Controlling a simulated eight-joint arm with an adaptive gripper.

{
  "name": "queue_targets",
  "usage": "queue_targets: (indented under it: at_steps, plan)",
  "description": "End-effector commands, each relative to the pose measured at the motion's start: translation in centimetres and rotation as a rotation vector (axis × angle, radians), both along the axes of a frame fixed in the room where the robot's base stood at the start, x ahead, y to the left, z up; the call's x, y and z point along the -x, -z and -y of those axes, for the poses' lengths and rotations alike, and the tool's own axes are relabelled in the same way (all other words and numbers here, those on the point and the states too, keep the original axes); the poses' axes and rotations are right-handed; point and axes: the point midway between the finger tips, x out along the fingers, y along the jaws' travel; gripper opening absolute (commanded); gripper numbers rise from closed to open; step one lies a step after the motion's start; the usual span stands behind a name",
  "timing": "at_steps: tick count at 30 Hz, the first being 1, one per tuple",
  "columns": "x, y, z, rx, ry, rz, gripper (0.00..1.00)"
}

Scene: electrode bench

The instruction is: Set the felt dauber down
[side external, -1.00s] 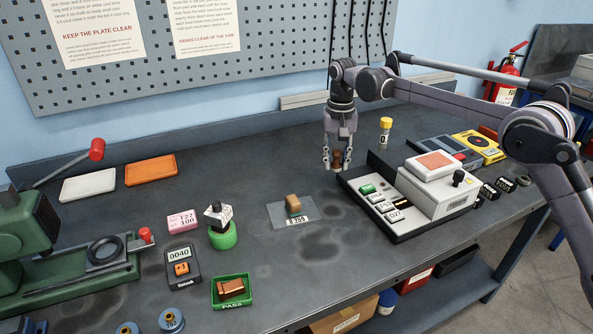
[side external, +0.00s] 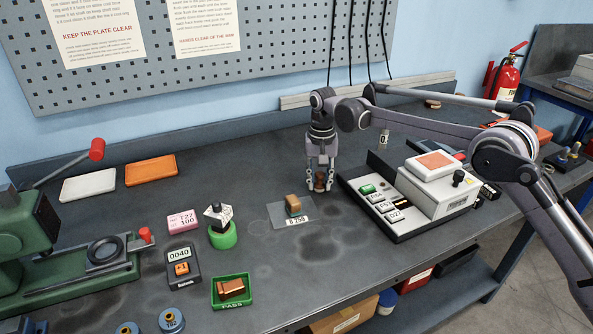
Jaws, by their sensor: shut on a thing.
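The felt dauber (side external: 320,183) is a small brown piece, held upright between the fingers of my gripper (side external: 320,181). My gripper is shut on it and points straight down. The dauber is low over the dark bench (side external: 330,225), close to its surface; I cannot tell whether its bottom touches. It is right of a clear sheet that bears a brown block (side external: 292,206) and a label (side external: 298,221), and left of the black tray with the white machine. The fingers hide part of the dauber.
The black tray (side external: 362,205) and white machine (side external: 437,190) stand close on the right. To the left are a green ring holder (side external: 222,238), a pink tag (side external: 183,221), a meter (side external: 182,270) and a green tray (side external: 249,300). The bench behind and in front of my gripper is clear.

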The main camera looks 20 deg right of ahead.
Motion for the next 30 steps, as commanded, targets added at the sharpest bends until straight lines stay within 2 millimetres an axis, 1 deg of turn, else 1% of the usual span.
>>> queue_targets:
  at_steps: [3, 4, 6, 15, 19, 23, 30]
  plan:
    - [0.0, 0.3, 0.0, 0.000, 0.000, 0.000, 0.02]
    - [0.0, 0.3, 0.0, 0.000, 0.000, 0.000, 0.35]
    - [0.0, 0.3, 0.0, 0.000, 0.000, 0.000, 0.52]
    - [0.0, 0.2, 0.0, 0.000, 0.000, 0.000, 0.52]
    - [0.0, -0.6, 0.0, 0.000, 0.000, 0.000, 0.52]
    - [0.0, -2.5, 0.0, 0.000, 0.000, 0.000, 0.52]
    - [0.0, -7.0, -0.1, 0.000, 0.000, 0.000, 0.52]
